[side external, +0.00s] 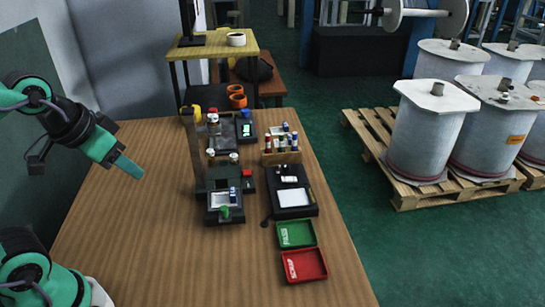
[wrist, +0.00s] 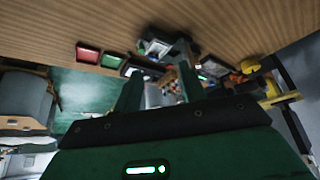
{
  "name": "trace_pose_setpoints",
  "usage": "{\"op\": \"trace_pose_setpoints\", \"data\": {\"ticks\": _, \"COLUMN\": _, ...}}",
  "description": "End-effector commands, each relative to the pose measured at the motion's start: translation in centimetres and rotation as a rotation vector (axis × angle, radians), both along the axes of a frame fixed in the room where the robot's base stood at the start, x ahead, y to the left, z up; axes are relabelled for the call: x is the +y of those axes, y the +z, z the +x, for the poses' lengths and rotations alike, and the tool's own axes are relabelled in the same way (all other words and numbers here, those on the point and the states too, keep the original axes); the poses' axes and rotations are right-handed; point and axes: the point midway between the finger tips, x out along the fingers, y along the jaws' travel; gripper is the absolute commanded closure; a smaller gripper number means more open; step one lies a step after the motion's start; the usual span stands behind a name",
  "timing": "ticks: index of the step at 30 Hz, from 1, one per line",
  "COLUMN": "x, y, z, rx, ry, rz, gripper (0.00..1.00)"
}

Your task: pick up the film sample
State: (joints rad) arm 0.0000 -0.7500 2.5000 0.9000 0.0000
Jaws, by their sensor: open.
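My gripper (side external: 128,165) hangs in the air over the left part of the wooden table, left of the equipment and apart from it. In the wrist view its two green fingers (wrist: 159,78) stand apart with nothing held between them. A dark stand with an upright column (side external: 197,150) is at mid-table, with a pale square (side external: 222,199) on its low platform. A black device with a white plate (side external: 294,196) is to its right. I cannot tell which pale piece, if any, is the film sample.
A green tray (side external: 296,234) and a red tray (side external: 304,265) lie near the right table edge. A wooden rack of small bottles (side external: 282,155) stands behind the black device. The left and front of the table (side external: 160,245) are clear. Large rolls on pallets (side external: 428,130) stand off to the right.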

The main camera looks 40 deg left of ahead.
Motion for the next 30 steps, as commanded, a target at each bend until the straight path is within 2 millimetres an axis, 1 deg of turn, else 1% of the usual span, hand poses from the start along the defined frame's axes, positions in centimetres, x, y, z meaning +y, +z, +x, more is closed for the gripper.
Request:
{"op": "trace_pose_setpoints", "data": {"ticks": 20, "x": 0.0, "y": 0.0, "z": 0.1, "rx": 0.002, "ry": 0.003, "rz": -0.001, "gripper": 0.6}}
{"op": "trace_pose_setpoints", "data": {"ticks": 26, "x": -0.1, "y": 0.2, "z": 1.1, "rx": 0.026, "ry": 0.032, "rz": -0.019, "gripper": 0.6}}
{"op": "trace_pose_setpoints", "data": {"ticks": 30, "x": -0.3, "y": 0.3, "z": 2.6, "rx": 0.061, "ry": 0.078, "rz": -0.044, "gripper": 0.6}}
